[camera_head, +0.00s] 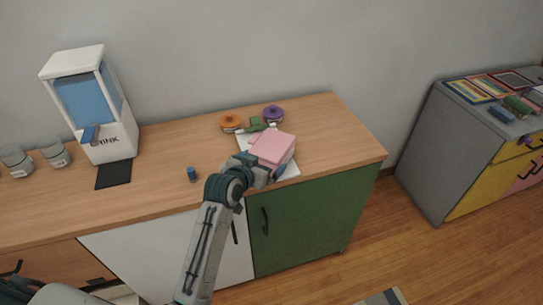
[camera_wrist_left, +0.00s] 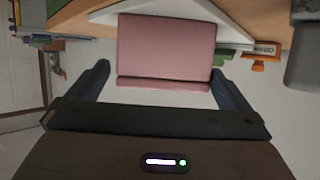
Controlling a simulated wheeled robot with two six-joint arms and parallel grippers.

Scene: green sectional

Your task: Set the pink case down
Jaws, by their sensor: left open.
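The pink case (camera_head: 272,147) is near the right end of the wooden counter, above or on a white sheet (camera_head: 287,170). In the left wrist view the pink case (camera_wrist_left: 166,48) lies just beyond and between the fingers, with a gap on each side. My left gripper (camera_head: 262,172) is at the near side of the case, and its fingers are partly hidden in the head view. In the left wrist view my left gripper (camera_wrist_left: 166,90) is open. My right gripper is not in view.
An orange lidded pot (camera_head: 230,123), a purple lidded pot (camera_head: 273,114) and a green item (camera_head: 256,125) stand behind the case. A small blue cylinder (camera_head: 192,174) stands to its left. A drink dispenser (camera_head: 108,138) is farther left. Counter at the right end (camera_head: 345,150) is clear.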

